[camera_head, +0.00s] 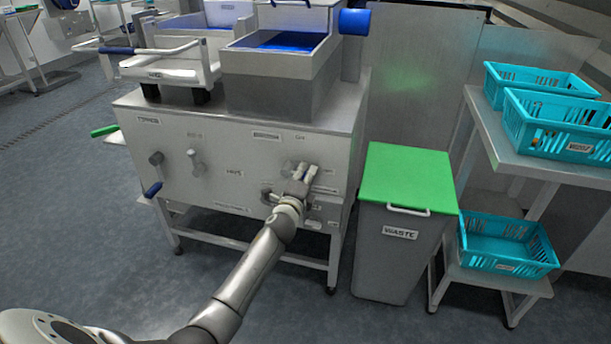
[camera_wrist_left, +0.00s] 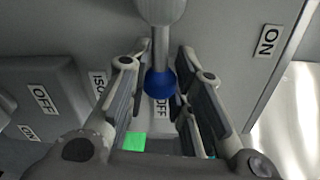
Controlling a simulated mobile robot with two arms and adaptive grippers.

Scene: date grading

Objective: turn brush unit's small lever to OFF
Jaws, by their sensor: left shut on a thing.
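The front panel of the steel machine (camera_head: 232,185) carries several levers and labels. My left gripper (camera_head: 300,184) is at the right part of this panel, and the small lever is hidden behind it in the head view. In the left wrist view, the small lever (camera_wrist_left: 160,45) has a thin shaft from a grey boss and a blue ball end (camera_wrist_left: 159,84). The left gripper (camera_wrist_left: 158,68) has one finger on each side of the ball and is shut on the lever. A partly hidden label (camera_wrist_left: 185,112) ending in "FF" lies behind the ball; an ON label (camera_wrist_left: 268,40) is at the right. My right gripper is not in view.
A waste bin (camera_head: 386,255) with a green lid (camera_head: 408,178) stands right of the machine. Teal crates (camera_head: 560,147) sit on a table at the far right. Other levers (camera_head: 196,162) stick out at the panel's left. The floor in front is open.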

